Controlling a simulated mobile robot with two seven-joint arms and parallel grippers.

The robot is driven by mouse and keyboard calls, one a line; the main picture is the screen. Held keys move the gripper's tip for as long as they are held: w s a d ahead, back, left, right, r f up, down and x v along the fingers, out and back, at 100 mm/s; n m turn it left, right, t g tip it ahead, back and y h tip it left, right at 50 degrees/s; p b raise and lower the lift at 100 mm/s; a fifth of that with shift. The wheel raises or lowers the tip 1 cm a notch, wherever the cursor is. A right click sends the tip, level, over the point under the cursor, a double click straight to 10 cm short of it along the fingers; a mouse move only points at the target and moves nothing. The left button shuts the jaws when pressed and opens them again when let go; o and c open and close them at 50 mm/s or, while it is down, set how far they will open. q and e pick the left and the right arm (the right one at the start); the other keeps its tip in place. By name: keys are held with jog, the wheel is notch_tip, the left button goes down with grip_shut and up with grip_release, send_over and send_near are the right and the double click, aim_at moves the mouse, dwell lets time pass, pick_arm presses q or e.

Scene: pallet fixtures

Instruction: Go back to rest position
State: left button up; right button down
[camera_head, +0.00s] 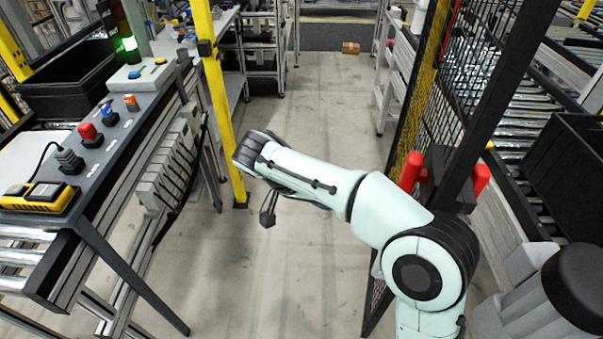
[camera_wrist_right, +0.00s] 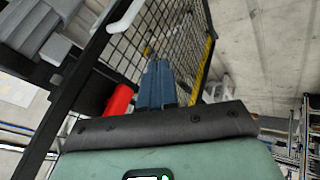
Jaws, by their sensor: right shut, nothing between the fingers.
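My right arm (camera_head: 305,178) reaches in from the lower right of the head view, bent, with its wrist towards the yellow post. My right gripper (camera_wrist_right: 156,85) shows in the wrist view as two blue fingers side by side, shut with nothing between them. In the head view the gripper is mostly hidden behind the arm. It touches no object that I can see. My left gripper is not in view.
A yellow post (camera_head: 217,105) stands left of my wrist, beside a workbench (camera_head: 125,130) with coloured connectors. A mesh fence (camera_head: 425,95) with red handles (camera_head: 411,172) stands close on the right.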

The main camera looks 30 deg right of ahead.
jog(key=s+a+f+n+g+y+p, duration=0.1)
jog(key=a+f+n+y, duration=0.25)
jog(key=f, duration=0.95)
jog(key=s+a+f+n+y, duration=0.2)
jog(key=a+f+n, duration=0.2)
jog(key=f, duration=1)
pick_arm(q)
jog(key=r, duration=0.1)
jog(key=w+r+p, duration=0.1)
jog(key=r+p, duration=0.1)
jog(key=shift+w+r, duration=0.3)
pick_arm(e)
jog(key=s+a+f+y, duration=0.2)
jog(key=s+a+f, duration=0.1)
jog(key=s+f, duration=0.5)
jog(key=s+a+f+t+y, duration=0.1)
jog(key=s+a+f+y, duration=0.2)
jog(key=s+f, duration=0.6)
jog(key=s+a, duration=0.1)
jog(key=s, duration=0.2)
jog(key=shift+t, duration=0.3)
jog(key=shift+a, duration=0.1)
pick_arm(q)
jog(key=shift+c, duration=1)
pick_arm(e)
jog(key=shift+s+f, duration=0.1)
jog(key=shift+s, duration=0.05)
